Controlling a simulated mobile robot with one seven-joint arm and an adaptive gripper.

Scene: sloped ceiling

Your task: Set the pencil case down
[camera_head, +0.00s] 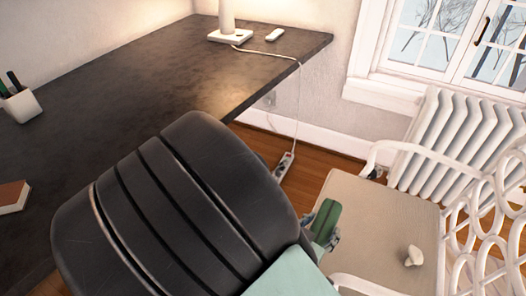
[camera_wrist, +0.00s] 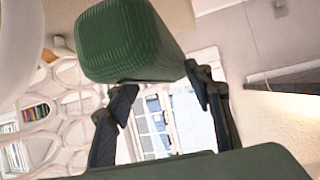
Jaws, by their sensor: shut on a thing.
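The pencil case looks like a dark green, ribbed block. It shows in the wrist view (camera_wrist: 125,45) at the fingertips and in the head view (camera_head: 325,217) just past my dark arm. My gripper (camera_wrist: 162,82) is shut on it, with one finger on each side. In the head view the case appears in front of the cushioned white chair (camera_head: 375,205), near the left edge of its seat. Its height above the seat is hard to tell. My arm hides much of the gripper and part of the desk.
The dark desk (camera_head: 130,85) holds a lamp (camera_head: 228,25), a small white item (camera_head: 274,35), a pen cup (camera_head: 20,103) and a book (camera_head: 12,196). A white mushroom-shaped thing (camera_head: 413,257) lies on the chair seat. A radiator (camera_head: 465,140) stands behind. A power strip (camera_head: 284,166) and cable hang beside the desk.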

